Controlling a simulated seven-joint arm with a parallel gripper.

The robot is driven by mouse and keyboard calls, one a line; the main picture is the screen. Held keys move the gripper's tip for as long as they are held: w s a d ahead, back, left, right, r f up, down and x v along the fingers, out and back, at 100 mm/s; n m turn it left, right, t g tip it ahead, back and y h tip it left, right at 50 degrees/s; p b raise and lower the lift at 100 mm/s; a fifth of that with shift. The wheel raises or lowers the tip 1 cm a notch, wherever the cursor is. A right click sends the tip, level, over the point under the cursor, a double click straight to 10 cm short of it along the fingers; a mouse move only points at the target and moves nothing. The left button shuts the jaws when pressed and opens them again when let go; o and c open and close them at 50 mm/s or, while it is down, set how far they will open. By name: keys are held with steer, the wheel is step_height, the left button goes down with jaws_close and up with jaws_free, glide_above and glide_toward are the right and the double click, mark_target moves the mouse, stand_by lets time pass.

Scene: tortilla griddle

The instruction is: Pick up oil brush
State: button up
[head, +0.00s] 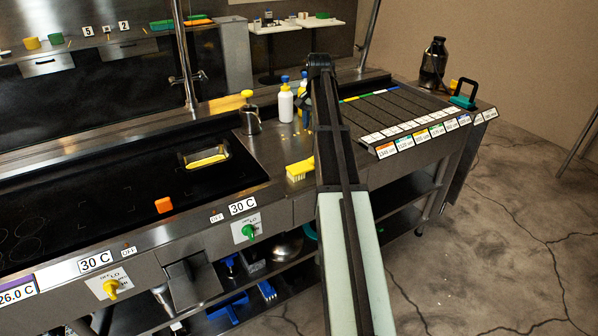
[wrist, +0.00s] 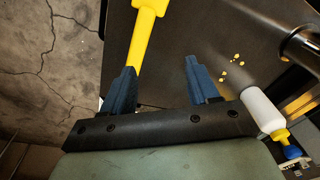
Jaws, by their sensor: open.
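A yellow brush (head: 300,168), the one I take as the oil brush, lies on the counter near its front edge in the head view. In the wrist view the yellow brush (wrist: 141,42) runs from the top edge down to the left finger, with its wider part at the top. My gripper (wrist: 160,66) is open, with dark blue fingers apart. The brush's lower end is hidden at the left finger, and I cannot tell whether they touch. The gap beside it shows only dark counter. In the head view my arm hides most of the gripper.
A white bottle (head: 285,104) stands behind the brush; in the wrist view it (wrist: 262,110) is close to the right finger. A metal pot with a yellow top (head: 250,122) stands left of it.

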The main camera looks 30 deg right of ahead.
steer(key=f+m, duration=0.2)
steer(key=f, duration=0.1)
steer(key=s+f+m, duration=0.1)
steer(key=f+m, duration=0.1)
steer(key=s+f+m+g, duration=0.1)
steer(key=f+m, duration=0.1)
steer(key=f, duration=0.1)
steer(key=shift+a+f, duration=0.35)
steer(key=shift+a, duration=0.05)
steer(key=shift+s+a+f, duration=0.1)
steer(key=shift+s+f, duration=0.05)
steer(key=shift+f, duration=2.45)
jaws_close()
